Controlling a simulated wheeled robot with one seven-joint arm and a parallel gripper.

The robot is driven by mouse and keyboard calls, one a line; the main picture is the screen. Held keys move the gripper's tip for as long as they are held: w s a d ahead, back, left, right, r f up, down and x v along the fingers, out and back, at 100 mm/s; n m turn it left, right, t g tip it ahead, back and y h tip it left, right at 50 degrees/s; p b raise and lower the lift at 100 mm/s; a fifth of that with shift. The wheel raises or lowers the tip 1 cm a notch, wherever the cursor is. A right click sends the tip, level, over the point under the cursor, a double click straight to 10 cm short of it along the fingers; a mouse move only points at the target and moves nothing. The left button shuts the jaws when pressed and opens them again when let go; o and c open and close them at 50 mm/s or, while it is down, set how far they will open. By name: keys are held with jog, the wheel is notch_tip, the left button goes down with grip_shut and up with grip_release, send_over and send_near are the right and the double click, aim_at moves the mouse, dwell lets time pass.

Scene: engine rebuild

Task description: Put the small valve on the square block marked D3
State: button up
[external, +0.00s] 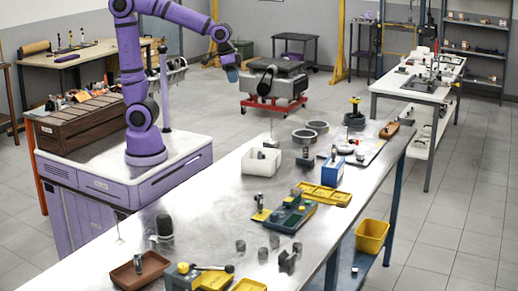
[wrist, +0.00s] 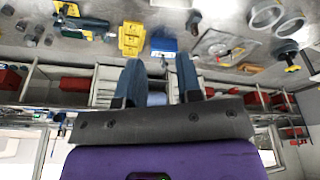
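My gripper (external: 231,74) is raised high over the floor beyond the table's far edge, well away from everything on the table. In the wrist view my gripper (wrist: 159,78) shows two blue fingers spread apart with nothing held between them. I cannot pick out the small valve for certain in either view. No D3 marking is legible, so I cannot tell which block bears it. A blue-green tray (external: 284,217) holding small parts lies mid-table, with a yellow block (external: 260,216) carrying a dark upright piece beside it. The tray also shows in the wrist view (wrist: 92,23).
The steel table (external: 205,220) holds a white bin (external: 262,163), a yellow tray (external: 322,194), a blue box (external: 334,174), grey rings (external: 304,136) and a brown tray (external: 140,272). Several small grey cylinders (external: 263,253) stand near the front. A red engine stand (external: 273,106) is on the floor behind.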

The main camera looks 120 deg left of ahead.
jog(key=s+d+m+t+h, duration=0.1)
jog(key=s+d+m, duration=0.4)
jog(key=s+d, duration=1)
jog(key=shift+d+r+t, duration=0.25)
jog(key=shift+d+t, duration=0.25)
jog(key=shift+t, duration=0.3)
